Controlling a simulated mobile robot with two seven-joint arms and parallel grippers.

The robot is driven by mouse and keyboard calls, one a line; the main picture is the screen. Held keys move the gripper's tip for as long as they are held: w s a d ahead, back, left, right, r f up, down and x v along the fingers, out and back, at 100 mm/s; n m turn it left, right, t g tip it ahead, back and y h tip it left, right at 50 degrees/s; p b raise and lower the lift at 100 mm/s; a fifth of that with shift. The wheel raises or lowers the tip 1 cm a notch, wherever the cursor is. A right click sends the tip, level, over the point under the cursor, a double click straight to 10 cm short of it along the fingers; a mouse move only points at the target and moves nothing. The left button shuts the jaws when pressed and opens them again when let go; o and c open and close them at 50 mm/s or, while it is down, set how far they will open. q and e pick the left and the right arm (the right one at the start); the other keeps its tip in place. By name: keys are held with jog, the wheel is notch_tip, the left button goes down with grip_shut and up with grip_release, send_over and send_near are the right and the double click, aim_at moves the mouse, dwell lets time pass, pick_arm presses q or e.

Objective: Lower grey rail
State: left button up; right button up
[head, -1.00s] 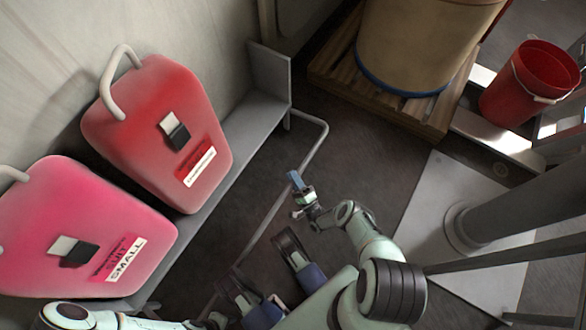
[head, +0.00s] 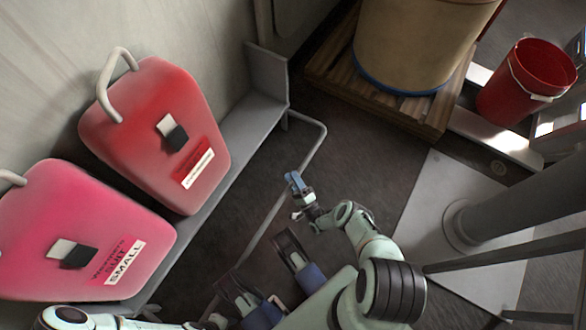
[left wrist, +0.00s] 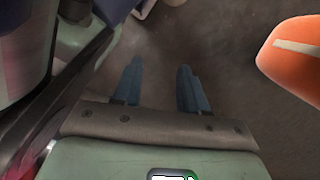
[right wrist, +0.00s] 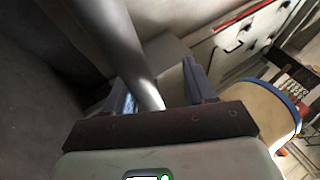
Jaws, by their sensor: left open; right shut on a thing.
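The grey rail (head: 275,212) is a thin bent tube in front of the bench in the head view. It runs from an upper bend near the bench end down to the lower left. My right gripper (head: 293,181) is shut on the rail. In the right wrist view the grey tube (right wrist: 122,45) passes between the blue fingers (right wrist: 160,92). My left gripper (left wrist: 159,85) is open and empty in the left wrist view, with dark floor beyond it. In the head view only part of my left arm shows, at the bottom left.
Red case (head: 155,130) and pink case (head: 82,230) rest on the grey bench (head: 262,112). A barrel (head: 415,45) stands on a wooden pallet (head: 325,70). A red bucket (head: 528,80) and grey post (head: 510,215) are at right. An orange object (left wrist: 295,60) shows in the left wrist view.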

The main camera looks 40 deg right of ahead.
jog(key=s+a+f, duration=0.1)
jog(key=s+f, duration=0.1)
jog(key=s, duration=1.4)
jog(key=shift+s+a, duration=0.2)
